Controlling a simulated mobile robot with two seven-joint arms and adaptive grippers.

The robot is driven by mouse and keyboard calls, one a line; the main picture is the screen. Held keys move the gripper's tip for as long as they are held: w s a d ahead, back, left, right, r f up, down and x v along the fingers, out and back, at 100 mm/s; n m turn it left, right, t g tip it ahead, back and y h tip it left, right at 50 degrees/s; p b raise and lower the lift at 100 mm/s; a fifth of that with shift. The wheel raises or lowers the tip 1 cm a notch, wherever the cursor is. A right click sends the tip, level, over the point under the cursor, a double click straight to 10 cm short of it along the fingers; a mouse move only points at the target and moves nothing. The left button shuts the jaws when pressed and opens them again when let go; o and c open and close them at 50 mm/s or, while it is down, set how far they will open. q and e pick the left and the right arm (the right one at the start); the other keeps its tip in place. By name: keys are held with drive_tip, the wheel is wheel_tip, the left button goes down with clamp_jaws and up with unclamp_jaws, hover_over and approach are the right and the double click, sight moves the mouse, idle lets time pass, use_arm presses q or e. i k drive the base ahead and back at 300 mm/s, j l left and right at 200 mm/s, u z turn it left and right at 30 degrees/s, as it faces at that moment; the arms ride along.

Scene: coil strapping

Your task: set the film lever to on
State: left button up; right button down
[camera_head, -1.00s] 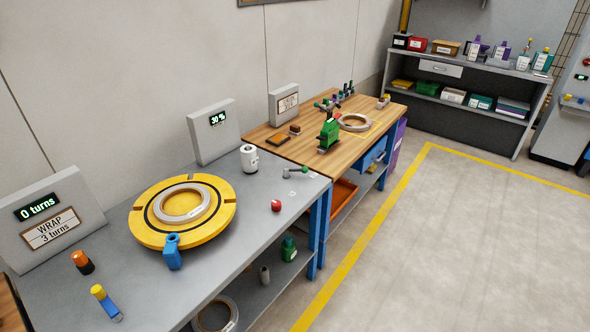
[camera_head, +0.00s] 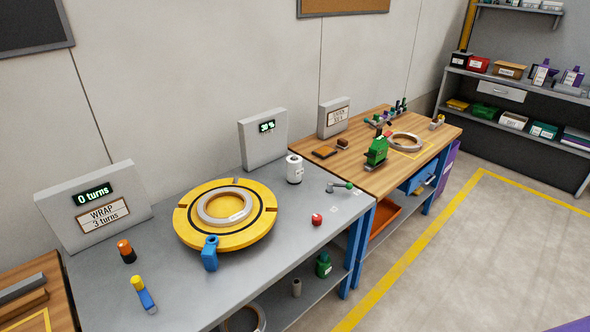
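A small lever with a grey arm and a green knob (camera_head: 347,185) is mounted at the far right end of the grey bench. Small white labels (camera_head: 333,209) lie near it, too small to read, so I cannot tell its setting. It is the only thing in view that looks like a film lever. On the same bench are a yellow turntable (camera_head: 187,222) bearing a pale ring-shaped coil (camera_head: 241,215), and a white film roll (camera_head: 294,169) behind the lever to its left. Neither of my grippers is in view.
A display panel (camera_head: 264,140) reads 30 %; another (camera_head: 94,205) reads 0 turns. Open floor (camera_head: 450,270) lies to the right.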

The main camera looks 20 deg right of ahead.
sight(330, 184)
drive_tip(key=i+l+u, duration=0.15)
drive_tip(key=l+u, duration=1.05)
drive_tip(key=l, duration=0.75)
drive_tip(key=l+u, duration=0.1)
drive_tip(key=l, duration=0.45)
drive_tip(key=k+l, duration=0.15)
drive_tip(key=l, duration=0.35)
drive_tip(key=u, duration=0.05)
